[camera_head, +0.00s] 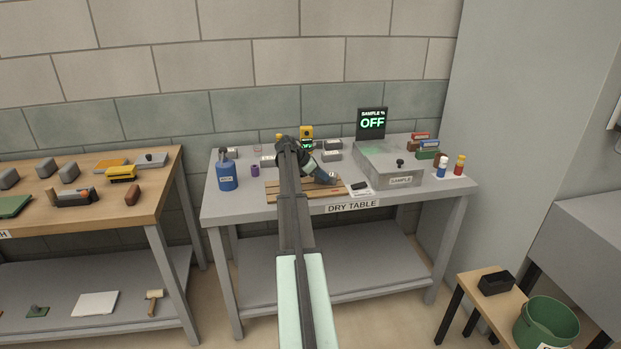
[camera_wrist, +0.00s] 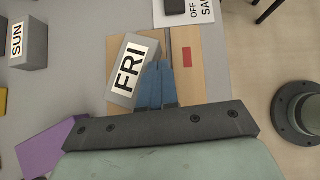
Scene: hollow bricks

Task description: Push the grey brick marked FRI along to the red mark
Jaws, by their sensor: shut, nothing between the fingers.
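The grey brick marked FRI (camera_wrist: 120,88) lies turned at a slant on the wooden board (camera_wrist: 208,80) in the wrist view. The red mark (camera_wrist: 187,57) is a small upright rectangle on the board, right of the brick with a gap between them. My gripper (camera_wrist: 160,64) is shut and empty, its blue fingers between brick and mark. The fingers lie close along the brick's right side and overlap its edge in the picture; I cannot tell if they touch. In the head view, my gripper (camera_head: 331,181) is low over the wooden board (camera_head: 285,194), and my arm hides part of it.
A grey SUN brick (camera_wrist: 30,47) and a purple object (camera_wrist: 85,140) lie to the left in the wrist view. On the dry table (camera_head: 240,203) stand a blue bottle (camera_head: 227,175), a grey sample box (camera_head: 392,168) and two small bottles (camera_head: 459,167) at the right.

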